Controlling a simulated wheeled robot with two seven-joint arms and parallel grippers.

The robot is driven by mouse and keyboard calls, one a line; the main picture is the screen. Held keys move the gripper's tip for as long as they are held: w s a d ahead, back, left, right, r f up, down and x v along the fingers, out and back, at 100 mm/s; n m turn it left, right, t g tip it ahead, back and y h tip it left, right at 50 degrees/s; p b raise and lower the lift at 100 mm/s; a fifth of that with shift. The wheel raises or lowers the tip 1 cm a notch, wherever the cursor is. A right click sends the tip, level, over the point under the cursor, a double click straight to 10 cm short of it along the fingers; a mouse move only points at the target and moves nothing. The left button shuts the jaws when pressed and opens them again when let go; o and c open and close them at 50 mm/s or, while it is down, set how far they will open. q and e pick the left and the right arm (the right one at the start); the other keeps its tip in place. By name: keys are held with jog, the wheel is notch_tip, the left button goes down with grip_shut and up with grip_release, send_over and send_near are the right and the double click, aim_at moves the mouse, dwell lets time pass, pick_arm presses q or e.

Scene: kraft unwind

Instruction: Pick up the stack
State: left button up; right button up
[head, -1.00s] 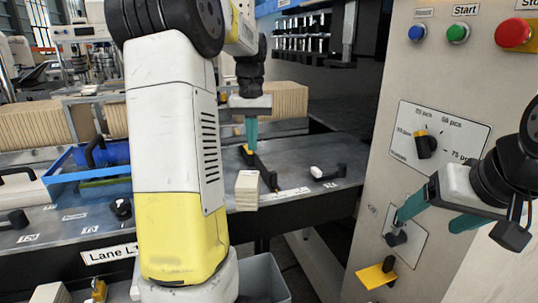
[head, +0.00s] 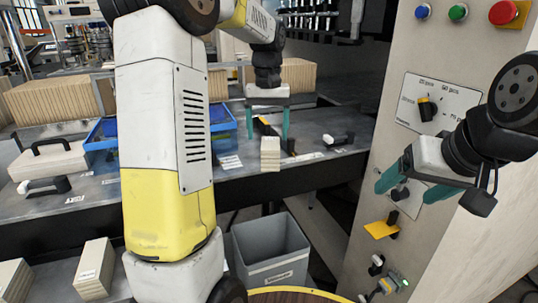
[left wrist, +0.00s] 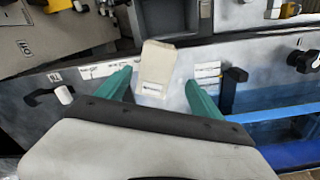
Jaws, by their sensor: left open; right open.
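A small cream stack (head: 270,153) of sheets stands at the front edge of the metal table. It also shows in the left wrist view (left wrist: 155,66), ahead of and between the fingertips. My left gripper (head: 268,134) is open above the stack, with its teal fingers pointing down on either side. In the left wrist view my left gripper (left wrist: 157,82) holds nothing; whether its fingers touch the stack cannot be told. My right gripper (head: 405,194) is open and empty in front of the control panel.
The control panel (head: 455,60) with buttons and a dial stands at the right. A grey bin (head: 270,250) is below the table edge. More stacks (head: 95,268) lie at the lower left. A blue tray (head: 222,122) and black-handled parts are on the table (head: 310,165).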

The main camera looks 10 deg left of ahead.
aim_at(272, 145)
pick_arm(q)
jog(key=f, duration=0.7)
jog(key=shift+w+d+f, duration=0.1)
jog(key=shift+d+f, duration=0.15)
jog(key=shift+d, duration=0.1)
jog(key=c, duration=1.5)
jog(key=shift+r, duration=0.1)
jog(key=shift+r, duration=0.55)
jog(key=shift+s+d+r, duration=0.15)
jog(key=shift+s+r, duration=0.1)
jog(key=shift+r, duration=0.35)
jog(key=shift+s+d+r, duration=0.15)
jog(key=shift+s+r, duration=0.1)
jog(key=shift+r, duration=0.35)
jog(key=shift+s+d+r, duration=0.2)
jog(key=shift+s+d, duration=0.85)
jog(key=shift+s, duration=1.2)
jog(key=shift+s+d+r, duration=0.25)
jog(key=shift+s+d, duration=0.8)
jog(key=shift+s, duration=1.15)
jog(key=shift+s+d+r, duration=0.2)
jog(key=shift+s+d, duration=0.85)
jog(key=shift+s, duration=1.2)
